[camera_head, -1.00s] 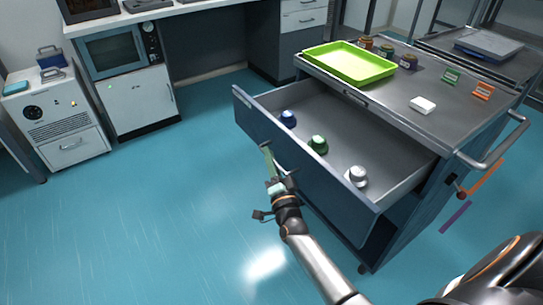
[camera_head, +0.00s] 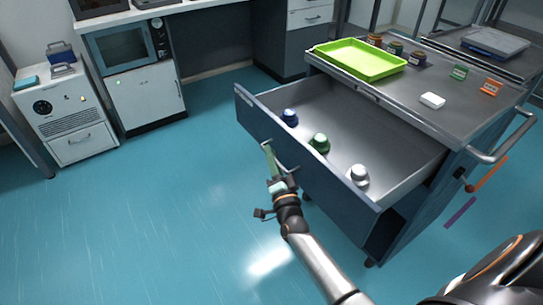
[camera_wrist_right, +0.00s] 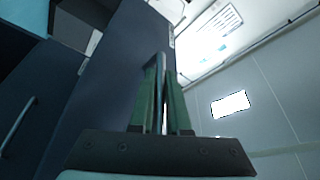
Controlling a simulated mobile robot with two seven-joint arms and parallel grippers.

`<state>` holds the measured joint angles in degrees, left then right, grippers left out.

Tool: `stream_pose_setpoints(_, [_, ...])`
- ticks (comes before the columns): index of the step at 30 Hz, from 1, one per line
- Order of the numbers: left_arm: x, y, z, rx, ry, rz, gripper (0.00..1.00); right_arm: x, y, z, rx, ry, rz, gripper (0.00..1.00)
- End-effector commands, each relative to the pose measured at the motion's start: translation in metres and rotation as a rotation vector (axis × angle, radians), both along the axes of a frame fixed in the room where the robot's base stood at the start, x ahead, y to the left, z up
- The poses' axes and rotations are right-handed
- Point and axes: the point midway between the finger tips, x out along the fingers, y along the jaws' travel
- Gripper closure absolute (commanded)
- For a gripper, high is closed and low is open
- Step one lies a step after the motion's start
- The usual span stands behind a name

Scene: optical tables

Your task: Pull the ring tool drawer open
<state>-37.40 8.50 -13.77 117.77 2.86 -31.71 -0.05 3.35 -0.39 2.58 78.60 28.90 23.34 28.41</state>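The ring tool drawer (camera_head: 318,172) stands far out of the grey cart, its inside open to view. It holds a blue-topped piece (camera_head: 289,117), a green one (camera_head: 319,143) and a white one (camera_head: 358,174). My right gripper (camera_head: 268,158) is at the drawer's front face, on the handle (camera_head: 287,168). In the right wrist view my right gripper's green fingers (camera_wrist_right: 162,100) are close together around the bar handle (camera_wrist_right: 160,60), beside the dark drawer front (camera_wrist_right: 110,85). My left gripper is not in view.
On the cart top (camera_head: 400,103) are a green tray (camera_head: 360,60), several small jars, a white block (camera_head: 432,100) and green and orange holders. A side cabinet with a microwave (camera_head: 125,50) and a white unit (camera_head: 68,115) stand at left. The blue floor before the drawer is clear.

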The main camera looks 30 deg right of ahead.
Motion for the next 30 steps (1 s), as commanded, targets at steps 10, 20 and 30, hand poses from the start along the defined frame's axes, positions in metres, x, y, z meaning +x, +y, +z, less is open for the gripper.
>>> stream_pose_setpoints(10, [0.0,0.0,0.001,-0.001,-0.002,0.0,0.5,0.0,0.0,0.0,0.0,0.001,-0.001,0.55])
stream_pose_setpoints(20, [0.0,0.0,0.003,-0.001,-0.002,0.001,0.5,-0.009,0.002,-0.003,0.001,0.002,0.0,0.55])
stream_pose_setpoints(30, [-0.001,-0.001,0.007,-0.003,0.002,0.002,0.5,-0.071,0.017,-0.017,0.002,0.005,0.001,0.55])
